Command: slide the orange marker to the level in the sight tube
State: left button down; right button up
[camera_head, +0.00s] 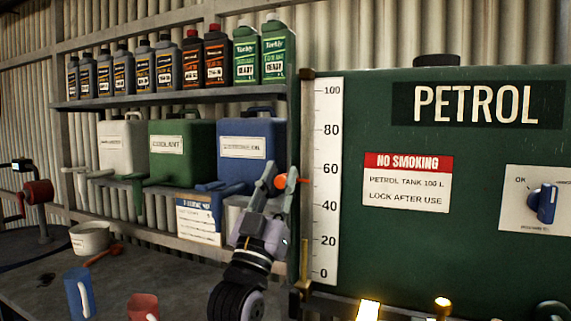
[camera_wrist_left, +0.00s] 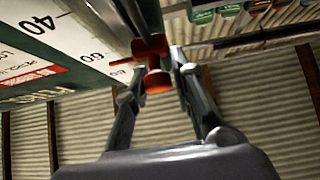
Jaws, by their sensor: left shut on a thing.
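The orange marker (camera_head: 281,182) sits on the sight tube (camera_head: 306,130) at the left edge of the white scale (camera_head: 328,187), a little below the 60 mark. In the left wrist view the marker (camera_wrist_left: 157,82) has a thin pointer directed at the scale, near 60. My left gripper (camera_head: 277,177) is shut on the marker, one finger on each side; the fingers also show in the wrist view (camera_wrist_left: 157,72). The liquid level in the tube cannot be made out. My right gripper is out of view.
The green petrol tank (camera_head: 400,250) stands right of the scale, with a blue-handled switch (camera_head: 542,203). Shelves at left hold bottles (camera_head: 191,62) and jerrycans (camera_head: 182,150). A blue mug (camera_head: 79,292), a red mug (camera_head: 143,307) and a white bowl (camera_head: 90,238) stand on the bench.

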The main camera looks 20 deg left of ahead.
pick_arm(q)
notch_tip(320, 180, down, 12)
jog(key=b, duration=0.6)
jog(key=shift+f, duration=0.2)
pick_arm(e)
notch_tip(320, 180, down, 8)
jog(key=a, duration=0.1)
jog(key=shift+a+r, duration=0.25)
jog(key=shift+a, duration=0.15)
pick_arm(q)
jog(key=shift+d, duration=0.1)
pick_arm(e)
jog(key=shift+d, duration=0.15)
pick_arm(q)
jog(key=c, duration=1.4)
grip_release()
jog(key=shift+d, duration=0.1)
jog(key=shift+c, duration=0.2)
